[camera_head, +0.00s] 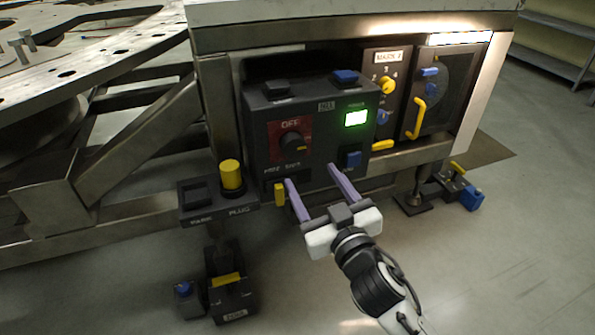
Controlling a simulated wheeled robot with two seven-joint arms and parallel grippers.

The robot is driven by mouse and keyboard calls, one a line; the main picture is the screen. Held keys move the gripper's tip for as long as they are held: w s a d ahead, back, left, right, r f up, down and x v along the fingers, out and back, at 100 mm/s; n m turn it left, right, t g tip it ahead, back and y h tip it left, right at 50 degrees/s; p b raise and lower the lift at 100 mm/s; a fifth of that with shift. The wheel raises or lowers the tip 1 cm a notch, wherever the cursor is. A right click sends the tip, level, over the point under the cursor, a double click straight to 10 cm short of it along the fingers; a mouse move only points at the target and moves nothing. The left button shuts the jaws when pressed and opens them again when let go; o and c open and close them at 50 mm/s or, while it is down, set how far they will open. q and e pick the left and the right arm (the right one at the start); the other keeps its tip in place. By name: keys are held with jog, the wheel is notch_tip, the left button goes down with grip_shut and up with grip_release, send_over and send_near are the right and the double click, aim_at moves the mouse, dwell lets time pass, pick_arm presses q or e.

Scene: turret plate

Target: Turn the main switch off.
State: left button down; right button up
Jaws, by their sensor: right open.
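A dark control box (255,135) stands at the front of the metal bench. On its face is a red plate marked OFF with a black rotary knob (291,140) that has a small yellow mark at its lower right. Behind it to the right, a panel with a small white label, too blurred to read surely, carries a yellow knob (387,86) with numbers around it. I cannot tell for certain which of these is the main switch. My right gripper (312,176) is open and empty, its two purple fingers pointing at the box's lower front, below the black knob.
The box also has a lit green display (356,118) and a blue button (351,159). A yellow plug (231,174) stands in a dark holder at left. A yellow handle (418,118) is on the right-hand door. Bare floor (480,270) lies at lower right.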

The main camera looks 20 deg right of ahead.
aim_at(296, 150)
jog(key=w+b, duration=0.1)
jog(key=w, duration=0.8)
jog(key=shift+a+b, duration=0.1)
jog(key=shift+b, duration=0.25)
pick_arm(q)
jog(key=shift+w+d+r+t+h, duration=0.35)
jog(key=shift+d+r+h, duration=0.15)
jog(key=shift+d+r, duration=0.2)
pick_arm(e)
jog(key=shift+w+r, duration=0.1)
jog(key=shift+w, duration=0.6)
jog(key=shift+c, duration=0.2)
pick_arm(q)
jog(key=shift+r, duration=0.1)
pick_arm(e)
jog(key=c, duration=1)
